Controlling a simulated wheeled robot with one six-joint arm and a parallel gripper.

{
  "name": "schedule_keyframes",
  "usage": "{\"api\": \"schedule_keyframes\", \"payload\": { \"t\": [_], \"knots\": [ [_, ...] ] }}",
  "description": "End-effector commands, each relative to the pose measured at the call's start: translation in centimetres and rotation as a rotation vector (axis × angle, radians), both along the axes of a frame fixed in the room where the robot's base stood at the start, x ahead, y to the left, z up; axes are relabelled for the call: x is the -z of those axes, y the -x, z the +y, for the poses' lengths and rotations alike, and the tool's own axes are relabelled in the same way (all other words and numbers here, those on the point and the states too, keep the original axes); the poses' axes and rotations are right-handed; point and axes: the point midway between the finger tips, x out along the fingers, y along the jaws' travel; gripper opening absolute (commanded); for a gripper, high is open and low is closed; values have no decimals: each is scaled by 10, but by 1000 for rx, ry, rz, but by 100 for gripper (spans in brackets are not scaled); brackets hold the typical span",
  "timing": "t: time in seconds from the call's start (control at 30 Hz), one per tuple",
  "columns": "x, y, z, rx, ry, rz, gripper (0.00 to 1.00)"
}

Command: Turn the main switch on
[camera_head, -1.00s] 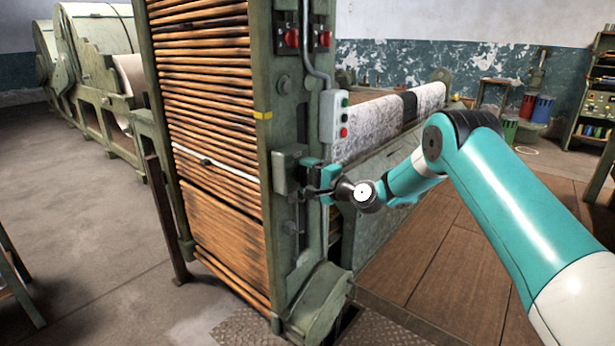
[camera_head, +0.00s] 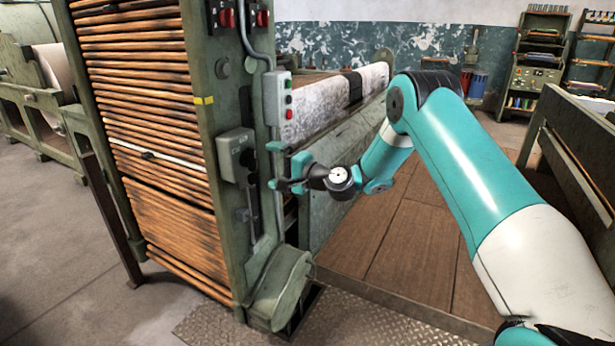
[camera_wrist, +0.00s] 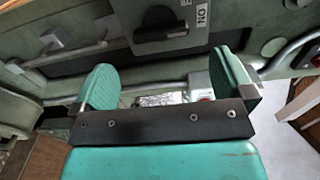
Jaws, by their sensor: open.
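The main switch is a grey-green box (camera_head: 233,150) on the front post of the green machine frame, with pale lettering and a dark handle (camera_head: 248,159). In the wrist view the box (camera_wrist: 192,37) is at the top, cut off by the edge. Its dark handle (camera_wrist: 160,18) and a white "ON" label (camera_wrist: 203,14) show there; I cannot tell the handle's position. My gripper (camera_head: 272,166) is open and empty, just right of the box and apart from it. In the wrist view its two green fingers (camera_wrist: 165,78) are wide apart below the box.
A push-button box (camera_head: 278,98) with green and red buttons is above my gripper. A grey conduit (camera_head: 274,190) runs down the post. Red switches (camera_head: 244,18) are higher up. Open wooden floor (camera_head: 400,235) lies to the right.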

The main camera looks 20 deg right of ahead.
Motion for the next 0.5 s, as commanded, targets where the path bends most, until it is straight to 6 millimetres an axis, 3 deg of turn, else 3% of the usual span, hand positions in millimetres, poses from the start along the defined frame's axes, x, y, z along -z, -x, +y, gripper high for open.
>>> {"api": "schedule_keyframes", "payload": {
  "t": [0.3,0.5],
  "knots": [
    [2,63,-48,5,-1,5,100],
    [2,84,-63,3,-1,2,100]
  ]
}}
